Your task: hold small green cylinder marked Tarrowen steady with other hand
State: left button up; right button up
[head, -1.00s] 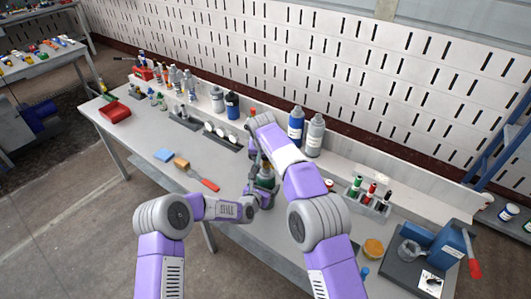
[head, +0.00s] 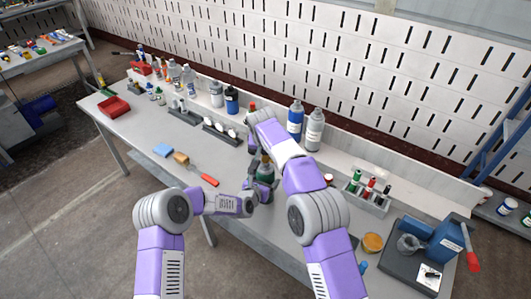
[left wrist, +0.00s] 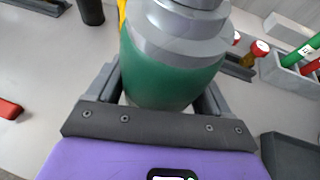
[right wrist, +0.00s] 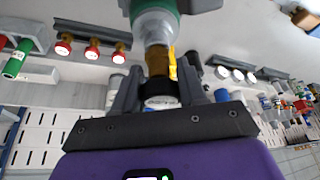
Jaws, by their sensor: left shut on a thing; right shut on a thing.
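The small green cylinder (head: 266,171) is upright between my two grippers over the front middle of the bench. In the left wrist view its green body (left wrist: 165,78) with a grey stepped top sits between the fingers of my left gripper (left wrist: 163,90), which is shut on it. My right gripper (right wrist: 157,88) is above, shut on a narrow part with amber, black and white bands, in line with the cylinder's pale neck (right wrist: 154,28). I cannot tell whether that part is joined to the cylinder. No Tarrowen marking is readable.
A blue-labelled bottle (head: 295,119) and a grey bottle (head: 315,130) stand behind my right arm. A grey rack (head: 370,198) with coloured vials is to the right. A red-handled tool (head: 209,180) and blue block (head: 163,151) lie left on mostly clear bench.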

jog(key=o, duration=1.1)
jog(key=shift+r, duration=0.15)
jog(key=shift+r, duration=1.15)
jog(key=shift+f, duration=1.3)
